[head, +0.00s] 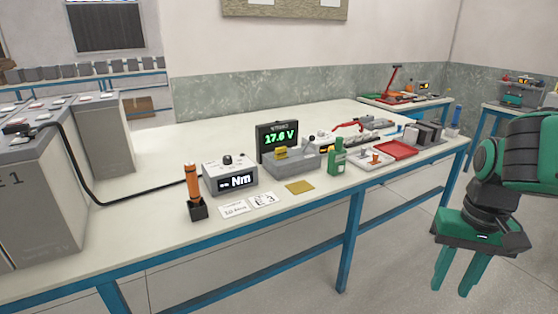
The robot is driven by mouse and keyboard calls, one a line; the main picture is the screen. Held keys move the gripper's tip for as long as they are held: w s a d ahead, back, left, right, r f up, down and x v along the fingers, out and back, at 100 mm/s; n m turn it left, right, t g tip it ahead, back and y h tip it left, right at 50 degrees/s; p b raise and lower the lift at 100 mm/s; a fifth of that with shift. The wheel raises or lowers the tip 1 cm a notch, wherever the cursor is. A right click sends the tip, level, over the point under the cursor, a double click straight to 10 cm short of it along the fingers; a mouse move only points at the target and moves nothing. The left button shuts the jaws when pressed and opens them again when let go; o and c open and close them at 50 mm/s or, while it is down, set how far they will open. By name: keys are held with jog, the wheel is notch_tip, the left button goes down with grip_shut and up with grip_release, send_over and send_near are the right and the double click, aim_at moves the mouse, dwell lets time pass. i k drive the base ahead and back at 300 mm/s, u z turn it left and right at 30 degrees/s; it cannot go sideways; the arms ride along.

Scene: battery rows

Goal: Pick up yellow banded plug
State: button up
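A small yellow piece (281,153) sits on top of a grey block-like device (292,164) in front of the voltage display, near the middle of the table. It is too small for me to tell whether it is the yellow banded plug, and I cannot make out a band. My gripper (450,291) hangs at the lower right, beyond the table's front edge and over the floor. Its two green fingers point down and stand apart with nothing between them. It is well away from the yellow piece.
The voltage display (277,136) reads 17.6 V. A torque meter (230,175), an orange-handled tool in a black holder (198,209), a green bottle (337,157) and a red tray (396,150) stand along the table (160,225). Large grey battery cells (42,205) are at left.

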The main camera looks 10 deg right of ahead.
aim_at(280, 152)
jog(key=u, duration=0.05)
jog(key=i, duration=1)
jog(key=z, duration=0.05)
